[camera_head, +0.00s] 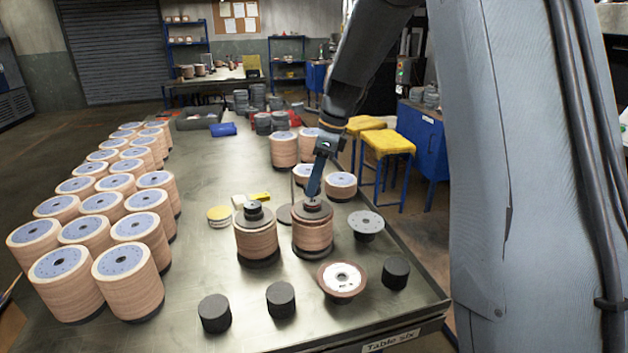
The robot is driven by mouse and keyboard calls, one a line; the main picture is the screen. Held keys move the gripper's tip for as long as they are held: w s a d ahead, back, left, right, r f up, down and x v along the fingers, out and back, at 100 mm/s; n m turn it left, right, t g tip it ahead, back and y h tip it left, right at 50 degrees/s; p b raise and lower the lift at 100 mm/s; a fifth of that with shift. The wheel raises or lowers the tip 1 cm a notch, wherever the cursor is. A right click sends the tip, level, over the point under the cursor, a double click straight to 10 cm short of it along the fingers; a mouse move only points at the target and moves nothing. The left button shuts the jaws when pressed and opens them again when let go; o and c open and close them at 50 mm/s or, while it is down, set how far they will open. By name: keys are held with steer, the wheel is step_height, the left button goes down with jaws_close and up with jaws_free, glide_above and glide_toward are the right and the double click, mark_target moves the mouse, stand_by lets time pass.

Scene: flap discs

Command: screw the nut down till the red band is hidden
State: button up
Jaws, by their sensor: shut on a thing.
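My gripper (313,192) points down at the top of the right-hand stack of tan flap discs (313,234). It is shut on the nut (313,204), a small dark piece at the top centre of this stack. The jaws hide most of the nut. A slight reddish tint shows at the jaw tips, but it is too small to tell how much of the red band is showing. The stack stands upright on a dark base. Beside it on the left stands a similar stack (257,240) with a dark stepped top piece (253,210).
Several tall disc stacks (128,280) fill the left of the table (225,270). Black cylinders (214,313) stand along the front. More stacks (341,186) stand close behind.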

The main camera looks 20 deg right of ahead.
steer(key=shift+f, duration=1.2)
stand_by(0.8)
steer(key=o, duration=1.1)
